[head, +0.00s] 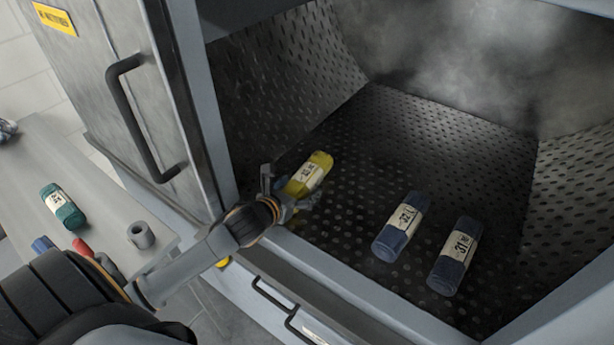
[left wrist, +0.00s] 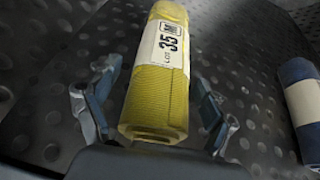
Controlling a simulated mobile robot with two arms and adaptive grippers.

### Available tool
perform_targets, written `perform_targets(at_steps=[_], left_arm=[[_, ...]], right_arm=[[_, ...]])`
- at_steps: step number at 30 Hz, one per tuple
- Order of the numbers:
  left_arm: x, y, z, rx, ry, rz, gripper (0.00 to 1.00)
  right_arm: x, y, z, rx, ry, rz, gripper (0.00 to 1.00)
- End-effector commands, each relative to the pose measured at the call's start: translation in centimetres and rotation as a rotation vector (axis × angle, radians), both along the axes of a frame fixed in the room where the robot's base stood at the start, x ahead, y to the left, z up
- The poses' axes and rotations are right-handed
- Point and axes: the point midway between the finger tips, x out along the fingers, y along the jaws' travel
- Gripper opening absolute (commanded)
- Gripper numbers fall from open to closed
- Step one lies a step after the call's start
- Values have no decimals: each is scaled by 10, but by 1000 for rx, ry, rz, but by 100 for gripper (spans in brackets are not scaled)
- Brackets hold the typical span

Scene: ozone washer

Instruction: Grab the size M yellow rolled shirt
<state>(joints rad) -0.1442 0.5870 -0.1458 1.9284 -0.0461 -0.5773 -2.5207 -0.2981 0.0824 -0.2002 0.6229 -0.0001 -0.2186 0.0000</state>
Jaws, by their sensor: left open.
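The yellow rolled shirt (head: 312,172) lies on the perforated floor of the washer, near its front left. In the left wrist view the yellow roll (left wrist: 158,90) has a white label reading "35" and "M". My left gripper (head: 282,192) reaches over the washer's front edge to the near end of the roll. In the left wrist view my left gripper (left wrist: 150,110) is open, with one finger on each side of the roll's near end. A gap shows on both sides. My right gripper is in neither view.
Two dark blue rolls (head: 398,228) (head: 453,256) lie to the right in the washer; one also shows in the left wrist view (left wrist: 302,100). The door handle (head: 140,120) is at left. A side table (head: 95,190) holds a green roll (head: 63,207) and a grey ring (head: 141,235).

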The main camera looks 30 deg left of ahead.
Motion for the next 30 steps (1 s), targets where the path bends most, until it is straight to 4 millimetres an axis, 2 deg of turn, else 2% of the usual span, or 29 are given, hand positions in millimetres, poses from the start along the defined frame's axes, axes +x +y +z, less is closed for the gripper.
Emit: perform_targets(at_steps=[3,10,18,20,30], left_arm=[[6,0,-3,-1,1,0,83],[7,0,-4,1,1,-1,81],[6,0,-3,0,1,-1,26],[7,0,-3,0,-1,-1,17],[7,0,1,1,-3,-1,17]], right_arm=[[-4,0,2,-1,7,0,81],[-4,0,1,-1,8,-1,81],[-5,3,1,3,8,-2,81],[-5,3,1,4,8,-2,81],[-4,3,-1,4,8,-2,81]])
